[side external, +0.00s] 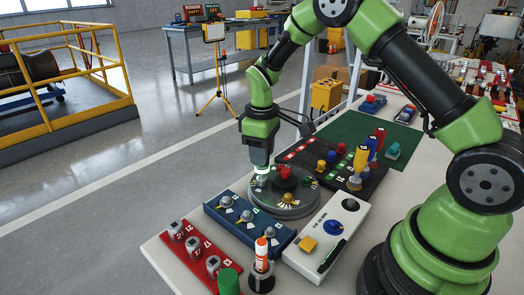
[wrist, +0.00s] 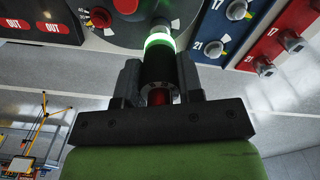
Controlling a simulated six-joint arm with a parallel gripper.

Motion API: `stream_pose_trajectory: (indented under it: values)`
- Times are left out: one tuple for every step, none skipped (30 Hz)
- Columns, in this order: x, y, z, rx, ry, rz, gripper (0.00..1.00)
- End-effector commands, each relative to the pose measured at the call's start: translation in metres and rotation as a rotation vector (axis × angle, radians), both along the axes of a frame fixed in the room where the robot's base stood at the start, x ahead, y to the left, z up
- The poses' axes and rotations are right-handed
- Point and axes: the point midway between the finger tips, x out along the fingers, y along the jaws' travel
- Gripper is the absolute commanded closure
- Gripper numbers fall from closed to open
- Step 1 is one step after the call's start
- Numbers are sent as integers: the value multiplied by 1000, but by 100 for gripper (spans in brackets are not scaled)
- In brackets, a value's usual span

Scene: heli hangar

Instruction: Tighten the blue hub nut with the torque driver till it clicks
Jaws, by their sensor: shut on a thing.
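My gripper (side external: 260,158) is shut on the torque driver (wrist: 158,68), a dark cylinder with a red part between the fingers. The driver's ring (wrist: 159,42) glows green, and the glow also shows below the gripper in the side view.
A blue socket tray (side external: 246,240) and a red socket tray (side external: 186,262) lie in front. A white box (side external: 325,262) with a blue dial stands close right of the hub. A black rack (side external: 374,178) with tall coloured tools stands behind on the right.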

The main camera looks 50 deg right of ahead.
Motion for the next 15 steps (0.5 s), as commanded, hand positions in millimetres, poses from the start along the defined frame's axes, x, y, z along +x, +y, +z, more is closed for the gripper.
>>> stream_pose_trajectory:
  values:
    - [0, 0, 0, 1, 1, 15, 98]
    - [0, 0, 0, 1, 1, 18, 98]
    - [0, 0, 0, 1, 1, 18, 98]
    - [0, 0, 0, 1, 1, 17, 98]
    - [0, 0, 0, 1, 1, 17, 98]
    - [0, 0, 0, 1, 1, 17, 98]
    - [0, 0, 0, 1, 1, 17, 98]
    - [0, 0, 0, 1, 1, 17, 98]
    - [0, 0, 0, 1, 0, 17, 98]
    - [0, 0, 1, 0, 0, 17, 98]
    - [0, 0, 2, 0, 0, 17, 98]
    - [0, 0, 3, 0, 0, 17, 98]
    - [0, 0, 4, 0, 0, 17, 98]
    - [0, 0, 5, 0, 0, 17, 98]
    - [0, 0, 7, 1, 0, 16, 98]
